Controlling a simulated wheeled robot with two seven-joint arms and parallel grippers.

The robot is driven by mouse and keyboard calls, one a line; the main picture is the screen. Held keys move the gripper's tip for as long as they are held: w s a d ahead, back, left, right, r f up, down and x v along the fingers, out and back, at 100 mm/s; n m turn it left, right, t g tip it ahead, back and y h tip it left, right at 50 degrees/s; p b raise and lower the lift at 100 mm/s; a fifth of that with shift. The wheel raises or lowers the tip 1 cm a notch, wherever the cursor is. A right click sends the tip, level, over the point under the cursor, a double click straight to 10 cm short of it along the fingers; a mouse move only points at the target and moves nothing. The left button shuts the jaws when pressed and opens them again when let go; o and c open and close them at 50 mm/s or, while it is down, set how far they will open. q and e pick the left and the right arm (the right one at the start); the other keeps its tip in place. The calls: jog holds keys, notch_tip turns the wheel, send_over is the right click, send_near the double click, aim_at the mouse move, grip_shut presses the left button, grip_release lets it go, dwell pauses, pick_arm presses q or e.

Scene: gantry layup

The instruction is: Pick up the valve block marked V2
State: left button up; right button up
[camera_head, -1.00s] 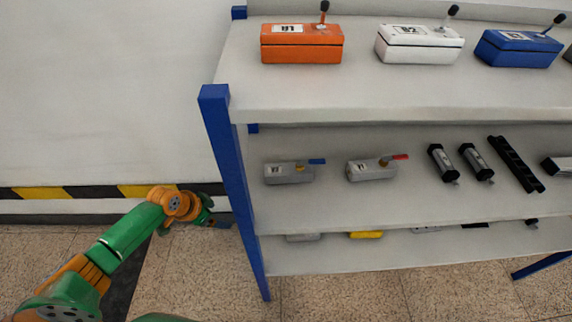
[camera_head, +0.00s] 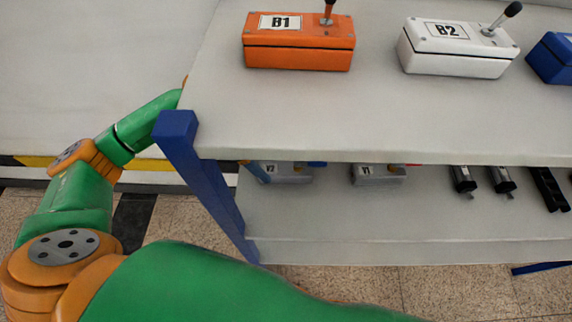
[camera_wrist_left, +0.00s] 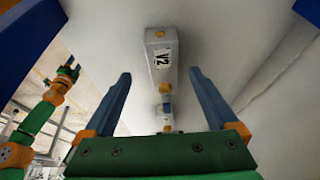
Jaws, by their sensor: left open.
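The valve block marked V2 (camera_head: 287,174) is a small grey block on the middle shelf, partly covered by the top shelf's edge in the head view. In the left wrist view the V2 block (camera_wrist_left: 159,42) lies lengthwise, its label facing the camera, with a gold knob and a blue part below it. My left gripper (camera_wrist_left: 160,74) is open, its two blue fingers apart on either side of the block's line in the picture. I cannot tell how deep the fingers reach. In the head view only a small part of that gripper (camera_head: 257,171) shows beside the block.
A blue shelf post (camera_head: 207,178) stands in front of my left arm. A grey block marked V1 (camera_head: 379,175) sits right of V2. An orange box B1 (camera_head: 299,56) and a white box B2 (camera_head: 430,62) stand above. My right arm's gripper (camera_wrist_left: 73,68) shows small in the wrist view.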

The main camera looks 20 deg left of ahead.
aim_at(284, 168)
pick_arm(q)
jog(key=shift+w+d+f, duration=0.1)
jog(key=shift+w+d, duration=0.55)
jog(key=shift+d, duration=0.35)
jog(key=x, duration=0.5)
jog(key=shift+d+f, duration=0.1)
grip_shut()
